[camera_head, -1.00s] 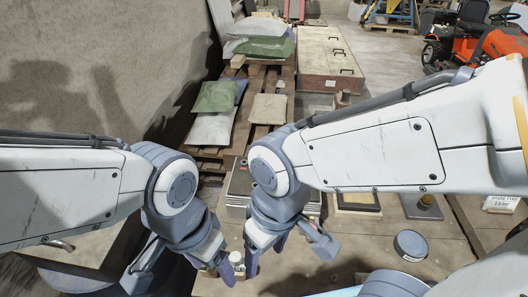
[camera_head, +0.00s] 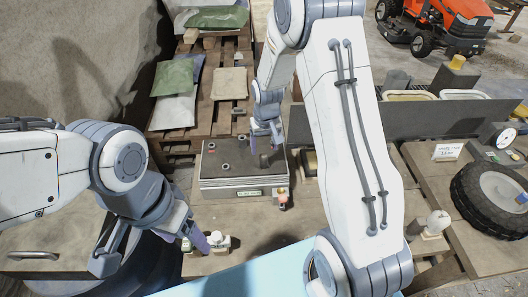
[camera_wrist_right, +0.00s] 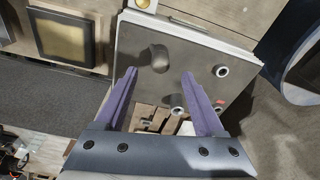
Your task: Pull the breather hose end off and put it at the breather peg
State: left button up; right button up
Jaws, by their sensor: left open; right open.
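A grey box with a flat top plate (camera_head: 240,176) stands on the bench. Its plate carries several dark ring-shaped fittings (camera_head: 226,168) and a dark rounded stub (camera_wrist_right: 159,57). I cannot tell which part is the breather hose end or the breather peg. My right gripper (camera_head: 266,138) is over the plate's far right part. In the right wrist view its purple fingers are open and empty, with the stub beyond and between their tips (camera_wrist_right: 158,76). My left gripper (camera_head: 200,235) is open, low in front of the box, close to a small white fitting (camera_head: 217,239).
A small red and pale fitting (camera_head: 283,200) sits at the box's front right corner. A pallet with sacks (camera_head: 176,90) lies behind. A black wheel (camera_head: 492,195) and a pale knob (camera_head: 438,221) are at the right. A light blue surface (camera_head: 240,278) lies in front.

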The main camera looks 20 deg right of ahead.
aim_at(264, 155)
jog(key=f, duration=0.2)
jog(key=f+p, duration=0.1)
jog(key=f, duration=0.2)
jog(key=f+p, duration=0.1)
jog(key=f, duration=0.1)
jog(key=shift+w+f, duration=0.4)
grip_shut()
jog(key=c, duration=0.9)
grip_release()
grip_shut()
jog(key=shift+r, duration=0.25)
jog(key=shift+r+p, duration=0.35)
jog(key=shift+r, duration=0.1)
